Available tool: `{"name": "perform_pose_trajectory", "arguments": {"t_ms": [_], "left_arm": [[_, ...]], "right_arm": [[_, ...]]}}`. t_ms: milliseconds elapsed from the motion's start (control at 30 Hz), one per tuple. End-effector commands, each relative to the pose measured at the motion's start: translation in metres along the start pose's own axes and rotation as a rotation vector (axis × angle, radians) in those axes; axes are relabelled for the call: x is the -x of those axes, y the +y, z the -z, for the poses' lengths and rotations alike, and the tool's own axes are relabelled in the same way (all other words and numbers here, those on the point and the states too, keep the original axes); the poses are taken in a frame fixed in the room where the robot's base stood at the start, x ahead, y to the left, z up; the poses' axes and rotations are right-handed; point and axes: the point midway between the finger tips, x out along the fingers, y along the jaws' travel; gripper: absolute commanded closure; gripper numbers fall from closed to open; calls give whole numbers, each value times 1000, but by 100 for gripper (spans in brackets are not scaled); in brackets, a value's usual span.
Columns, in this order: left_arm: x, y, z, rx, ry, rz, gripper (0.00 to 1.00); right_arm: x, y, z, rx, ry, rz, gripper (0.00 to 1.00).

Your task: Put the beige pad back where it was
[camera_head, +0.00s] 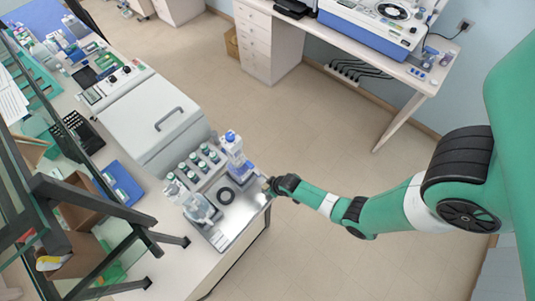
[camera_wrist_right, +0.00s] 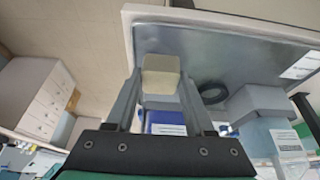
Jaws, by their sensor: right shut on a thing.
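The beige pad (camera_wrist_right: 161,75) is a small block between the fingertips of my right gripper (camera_wrist_right: 160,92) in the right wrist view. The gripper is shut on it. In the head view, my right gripper (camera_head: 271,185) is at the right edge of the metal tray (camera_head: 243,208). The pad is too small there to make out clearly. The tray's grey surface (camera_wrist_right: 225,50) shows behind the pad in the wrist view; I cannot tell whether they touch. My left gripper is not in view.
A black ring (camera_head: 225,196) lies on the tray. A blue-capped bottle (camera_head: 233,148) and a rack of green-capped bottles (camera_head: 200,160) stand behind it. More bottles (camera_head: 192,205) stand on the left. Open floor lies right of the bench.

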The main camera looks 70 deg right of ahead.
Motion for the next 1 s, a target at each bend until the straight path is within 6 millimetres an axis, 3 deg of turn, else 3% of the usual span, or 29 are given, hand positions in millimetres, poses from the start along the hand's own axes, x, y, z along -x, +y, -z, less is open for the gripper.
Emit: {"name": "perform_pose_trajectory", "arguments": {"t_ms": [33, 267, 500, 967, 1000], "left_arm": [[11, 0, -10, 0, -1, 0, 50], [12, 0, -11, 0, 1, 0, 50], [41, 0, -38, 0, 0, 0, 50], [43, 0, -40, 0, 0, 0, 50], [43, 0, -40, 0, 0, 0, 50]], "right_arm": [[-14, 2, -4, -2, 0, -1, 100], [-16, 3, -3, -1, -1, 0, 100], [-52, 6, -17, -4, -2, -1, 100], [-56, 6, -19, -5, -1, -2, 100], [-56, 6, -19, -5, -2, -2, 45]]}}
